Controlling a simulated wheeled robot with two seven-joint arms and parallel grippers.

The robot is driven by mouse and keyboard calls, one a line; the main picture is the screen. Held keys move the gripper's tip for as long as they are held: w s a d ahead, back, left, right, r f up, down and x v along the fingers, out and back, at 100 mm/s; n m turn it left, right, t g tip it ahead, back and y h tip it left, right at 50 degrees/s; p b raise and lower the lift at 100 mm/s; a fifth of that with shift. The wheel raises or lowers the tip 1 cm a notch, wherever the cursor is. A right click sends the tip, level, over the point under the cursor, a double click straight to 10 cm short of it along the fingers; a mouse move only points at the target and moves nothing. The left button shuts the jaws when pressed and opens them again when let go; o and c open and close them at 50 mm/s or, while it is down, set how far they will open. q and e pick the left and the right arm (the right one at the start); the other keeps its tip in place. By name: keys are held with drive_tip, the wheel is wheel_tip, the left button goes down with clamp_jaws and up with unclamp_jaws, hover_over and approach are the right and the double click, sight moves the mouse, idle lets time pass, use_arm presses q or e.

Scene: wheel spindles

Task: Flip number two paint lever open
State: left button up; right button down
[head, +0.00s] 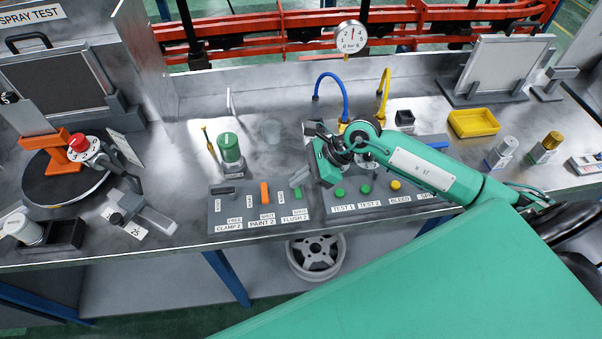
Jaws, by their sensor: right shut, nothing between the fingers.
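The control panel (222,215) on the bench carries a row of levers labelled CLAMP 2, PAINT 2 and FLUSH 2. The orange PAINT 2 lever (265,192) stands in the middle of the row, above its label. I cannot tell for sure which end of its travel it is at. The dark CLAMP 2 lever (226,190) is on its left, and the green FLUSH 2 lever (297,192) is on its right. My right gripper (301,180) is shut and empty, close by the FLUSH 2 lever and right of the orange lever, apart from the orange one. My left gripper is out of view.
Right of the levers, a button panel (350,208) lies partly under my right arm. A green-topped cylinder (229,150) stands behind the levers. Blue (345,95) and yellow (386,85) hoses and a yellow tray (473,122) are further back. A wheel (315,257) sits below the bench.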

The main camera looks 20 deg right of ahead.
sight(265, 195)
drive_tip(key=p+x, duration=0.2)
drive_tip(key=x, duration=0.5)
idle(0.4)
